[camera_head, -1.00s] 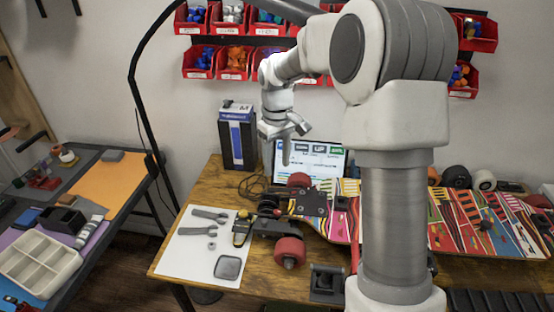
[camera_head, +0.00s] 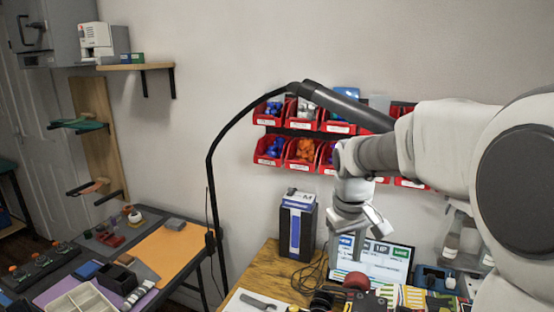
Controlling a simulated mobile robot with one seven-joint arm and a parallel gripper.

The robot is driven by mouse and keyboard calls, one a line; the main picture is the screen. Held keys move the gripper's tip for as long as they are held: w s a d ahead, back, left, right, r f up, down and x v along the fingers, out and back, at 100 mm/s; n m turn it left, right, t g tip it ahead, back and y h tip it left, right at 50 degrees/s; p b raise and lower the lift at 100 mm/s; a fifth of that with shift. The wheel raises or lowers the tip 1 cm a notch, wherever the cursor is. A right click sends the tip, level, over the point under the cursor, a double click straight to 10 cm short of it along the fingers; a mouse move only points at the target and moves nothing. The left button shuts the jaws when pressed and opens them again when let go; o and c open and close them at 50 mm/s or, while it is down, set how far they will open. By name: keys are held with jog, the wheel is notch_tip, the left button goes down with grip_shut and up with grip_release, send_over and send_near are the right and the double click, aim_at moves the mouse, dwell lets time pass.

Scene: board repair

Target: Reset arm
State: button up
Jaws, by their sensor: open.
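My gripper (camera_head: 362,224) hangs from my raised arm above the back of the wooden workbench (camera_head: 258,272), in front of a lit screen (camera_head: 385,262). Its fingers are small in the picture; it is open and nothing shows between them. It appears clear of the bench top. My arm reaches in from the right side and covers much of that side of the view.
Red parts bins (camera_head: 268,149) hang on the wall behind my arm. A dark box with a blue stripe (camera_head: 297,228) stands left of my gripper. A black curved lamp stand (camera_head: 211,190) rises between the workbench and a left table (camera_head: 172,290).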

jog(key=s+r+m+t, duration=0.1)
jog(key=s+r+t, duration=0.1)
jog(key=s, duration=0.8)
jog(key=s+r+m+t, duration=0.2)
jog(key=s, duration=0.9)
jog(key=shift+a+m+y, duration=0.2)
jog(key=shift+m+y, duration=0.1)
